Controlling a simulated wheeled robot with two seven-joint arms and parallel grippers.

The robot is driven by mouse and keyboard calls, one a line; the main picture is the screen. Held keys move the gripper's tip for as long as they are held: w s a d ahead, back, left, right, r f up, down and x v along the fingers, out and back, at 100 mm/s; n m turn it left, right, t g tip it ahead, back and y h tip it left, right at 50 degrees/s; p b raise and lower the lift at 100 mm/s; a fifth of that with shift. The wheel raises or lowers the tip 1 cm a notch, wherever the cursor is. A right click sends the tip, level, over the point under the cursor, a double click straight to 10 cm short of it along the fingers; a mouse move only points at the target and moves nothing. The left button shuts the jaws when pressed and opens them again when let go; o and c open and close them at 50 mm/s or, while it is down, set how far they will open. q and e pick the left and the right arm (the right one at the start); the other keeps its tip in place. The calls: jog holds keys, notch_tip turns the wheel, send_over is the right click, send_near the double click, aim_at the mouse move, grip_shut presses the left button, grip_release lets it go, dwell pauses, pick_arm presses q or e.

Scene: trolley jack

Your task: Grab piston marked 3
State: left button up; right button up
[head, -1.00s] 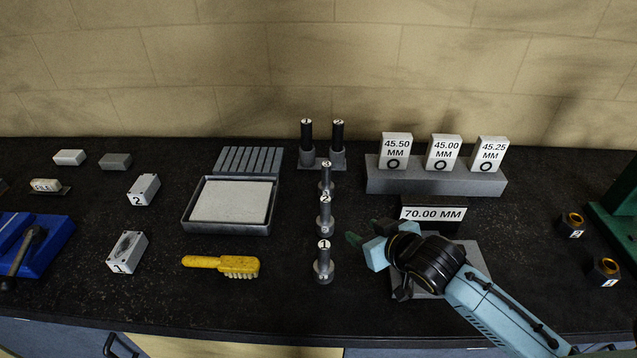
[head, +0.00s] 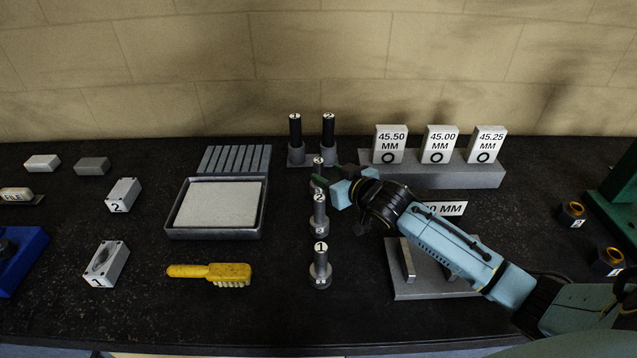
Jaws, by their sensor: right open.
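The piston marked 3 (head: 317,163) stands upright at the back of a row of three grey pistons; its lower part is partly hidden by my right gripper. Piston 2 (head: 319,216) stands in front of it, and piston 1 (head: 320,268) is nearest the front edge. My right gripper (head: 326,187) is open, reaching in from the right, with its fingers at piston 3, just behind piston 2. Whether it touches piston 3 cannot be told. My left gripper is not in view.
Two dark pins marked 1 and 2 (head: 328,139) stand just behind. A grey block with size tags (head: 440,176) lies to the right. A tray (head: 214,234) and a yellow brush (head: 210,273) lie left. The 70.00 MM sign (head: 447,208) is partly covered by my arm.

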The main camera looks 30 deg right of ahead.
aim_at(321, 170)
jog(key=shift+x, duration=2.65)
jog(key=shift+c, duration=0.5)
jog(key=shift+r, duration=0.15)
grip_shut()
